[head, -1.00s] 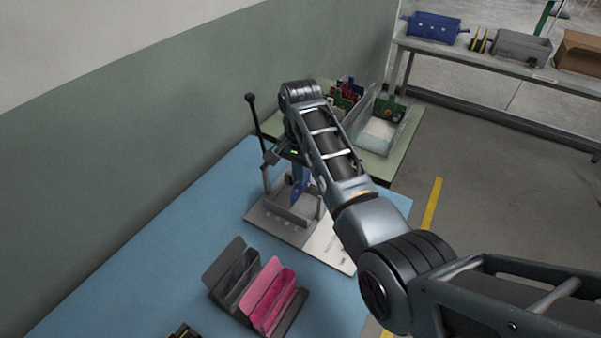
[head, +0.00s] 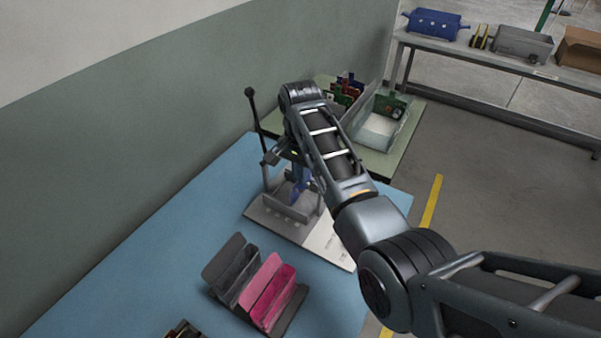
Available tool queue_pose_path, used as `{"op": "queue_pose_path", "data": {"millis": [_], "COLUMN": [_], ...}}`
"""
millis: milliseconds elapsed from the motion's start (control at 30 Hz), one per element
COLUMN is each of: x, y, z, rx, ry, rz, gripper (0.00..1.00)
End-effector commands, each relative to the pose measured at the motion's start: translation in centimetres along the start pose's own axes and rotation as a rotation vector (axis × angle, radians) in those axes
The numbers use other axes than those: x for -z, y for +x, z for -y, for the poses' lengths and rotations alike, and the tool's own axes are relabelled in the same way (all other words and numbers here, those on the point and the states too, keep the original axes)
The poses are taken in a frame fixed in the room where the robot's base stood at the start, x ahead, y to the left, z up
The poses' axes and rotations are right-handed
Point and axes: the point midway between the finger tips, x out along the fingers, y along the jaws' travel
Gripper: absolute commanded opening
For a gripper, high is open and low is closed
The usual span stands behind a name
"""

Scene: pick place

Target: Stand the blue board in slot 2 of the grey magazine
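The blue board (head: 300,184) is upright at a grey fixture with a black-knobbed lever, on the blue table. My gripper (head: 291,160) is right above the board, close to it or touching it. My arm hides much of the gripper, so I cannot tell whether its fingers are closed on the board. The grey magazine (head: 229,270) stands nearer to me on the table, left of a pink magazine (head: 271,294). Its inside looks dark and empty, and its slot numbers are too small to read.
The fixture's base plate (head: 325,243) lies between the magazines and the back table. Its lever (head: 257,120) stands tall beside my gripper. A clear bin (head: 377,133) and several coloured boards stand behind. A dark object (head: 184,330) is at the bottom edge. The table's left part is clear.

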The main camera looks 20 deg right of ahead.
Motion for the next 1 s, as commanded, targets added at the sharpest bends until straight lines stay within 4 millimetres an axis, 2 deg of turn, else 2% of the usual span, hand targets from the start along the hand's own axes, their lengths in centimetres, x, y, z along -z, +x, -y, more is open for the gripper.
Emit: {"op": "queue_pose_path", "data": {"millis": [1000], "x": [0.0], "y": [1.8], "z": [0.0], "rx": [0.000], "ry": [0.000], "rz": [0.000], "gripper": [0.00]}}
